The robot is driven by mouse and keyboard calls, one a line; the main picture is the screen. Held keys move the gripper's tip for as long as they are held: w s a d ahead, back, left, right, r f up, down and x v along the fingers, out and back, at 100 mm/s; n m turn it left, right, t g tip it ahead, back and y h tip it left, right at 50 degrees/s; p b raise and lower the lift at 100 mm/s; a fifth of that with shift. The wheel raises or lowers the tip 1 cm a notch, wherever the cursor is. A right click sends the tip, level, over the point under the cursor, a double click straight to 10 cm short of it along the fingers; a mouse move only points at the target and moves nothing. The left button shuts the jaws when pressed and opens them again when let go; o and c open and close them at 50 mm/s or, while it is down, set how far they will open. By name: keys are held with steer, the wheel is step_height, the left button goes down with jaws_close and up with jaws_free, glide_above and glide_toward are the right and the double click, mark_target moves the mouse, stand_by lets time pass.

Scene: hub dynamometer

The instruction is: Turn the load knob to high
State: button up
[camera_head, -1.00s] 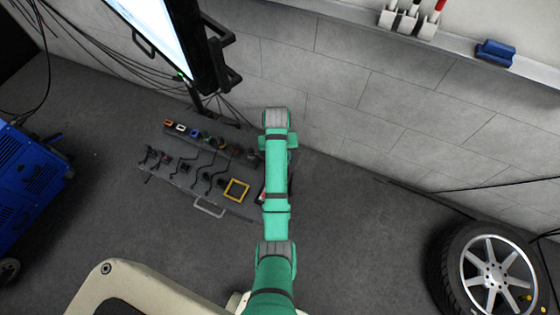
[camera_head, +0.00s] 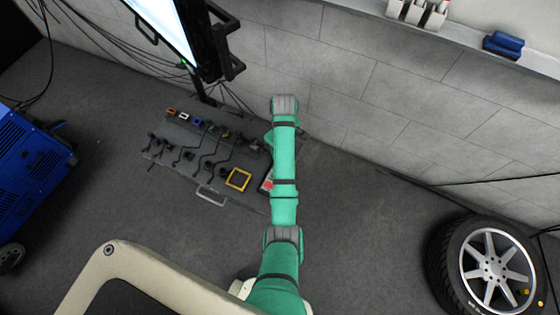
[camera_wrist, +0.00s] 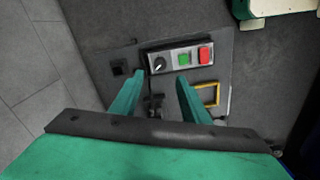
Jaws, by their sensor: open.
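The load knob (camera_wrist: 160,63) is a small round black knob with a pale pointer mark, at the left end of a grey control box in the wrist view. A green button (camera_wrist: 184,60) and a red button (camera_wrist: 205,55) sit to its right on the same box. My gripper (camera_wrist: 158,82) is open and empty, its two green fingers pointing toward the box. The left fingertip appears near the knob, but I cannot tell whether it touches. In the head view my arm hides most of the box; only its edge with the red button (camera_head: 269,185) shows.
A panel (camera_head: 163,182) with several connectors and cables lies beside my arm, with a yellow square frame (camera_head: 238,180). A monitor (camera_head: 205,40) stands behind it. A blue machine (camera_head: 30,165) is at left and a wheel (camera_head: 490,268) at right. Floor between my arm and the wheel is clear.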

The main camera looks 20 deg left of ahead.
steer(key=f, duration=0.9)
steer(key=shift+s+a+f, duration=0.1)
steer(key=shift+s+f, duration=0.15)
steer(key=shift+f, duration=0.2)
steer(key=shift+s, duration=0.1)
jaws_close()
